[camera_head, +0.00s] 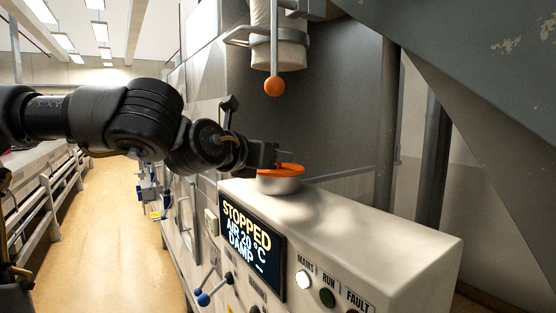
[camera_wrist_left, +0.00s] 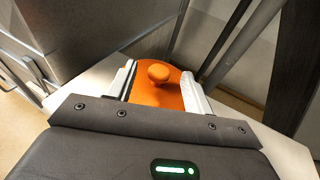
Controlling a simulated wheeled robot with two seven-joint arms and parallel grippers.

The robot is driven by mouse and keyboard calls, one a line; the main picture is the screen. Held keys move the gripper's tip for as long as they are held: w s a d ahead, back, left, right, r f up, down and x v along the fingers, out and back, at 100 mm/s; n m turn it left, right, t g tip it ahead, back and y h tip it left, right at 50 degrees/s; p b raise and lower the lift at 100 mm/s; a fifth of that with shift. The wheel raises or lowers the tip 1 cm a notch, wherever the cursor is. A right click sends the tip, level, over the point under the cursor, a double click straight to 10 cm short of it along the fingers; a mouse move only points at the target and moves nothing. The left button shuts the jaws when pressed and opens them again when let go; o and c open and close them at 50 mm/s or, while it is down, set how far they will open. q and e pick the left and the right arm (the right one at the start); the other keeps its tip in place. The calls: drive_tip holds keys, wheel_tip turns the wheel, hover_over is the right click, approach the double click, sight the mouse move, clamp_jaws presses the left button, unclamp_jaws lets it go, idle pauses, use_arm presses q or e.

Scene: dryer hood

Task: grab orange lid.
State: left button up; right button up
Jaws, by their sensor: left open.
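The orange lid (camera_head: 287,169) sits on a short round metal container (camera_head: 280,184) on top of the white control cabinet. In the left wrist view the lid (camera_wrist_left: 155,92) has a round orange knob (camera_wrist_left: 159,73) at its middle. My left gripper (camera_head: 276,160) is at the lid from the left in the head view. In the wrist view its two light fingers (camera_wrist_left: 158,88) stand apart on either side of the lid, with the knob between them. The gripper is open; whether a finger touches the lid cannot be told. My right gripper is not in view.
The cabinet (camera_head: 400,236) carries a lit display (camera_head: 252,245), buttons and levers on its front. A lever with an orange ball (camera_head: 274,86) hangs above the lid. Grey posts (camera_head: 388,120) and a large sloping panel stand at the right. Open floor (camera_head: 125,230) lies at the left.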

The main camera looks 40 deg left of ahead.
use_arm(q)
drive_tip(key=p+x, duration=0.1)
drive_tip(key=x, duration=0.1)
drive_tip(key=shift+w, duration=0.4)
drive_tip(key=shift+w+f, duration=0.2)
drive_tip(key=shift+w, duration=0.05)
drive_tip(key=shift+s, duration=0.25)
drive_tip(key=shift+w, duration=0.1)
drive_tip(key=c, duration=1)
drive_tip(key=shift+c, duration=0.2)
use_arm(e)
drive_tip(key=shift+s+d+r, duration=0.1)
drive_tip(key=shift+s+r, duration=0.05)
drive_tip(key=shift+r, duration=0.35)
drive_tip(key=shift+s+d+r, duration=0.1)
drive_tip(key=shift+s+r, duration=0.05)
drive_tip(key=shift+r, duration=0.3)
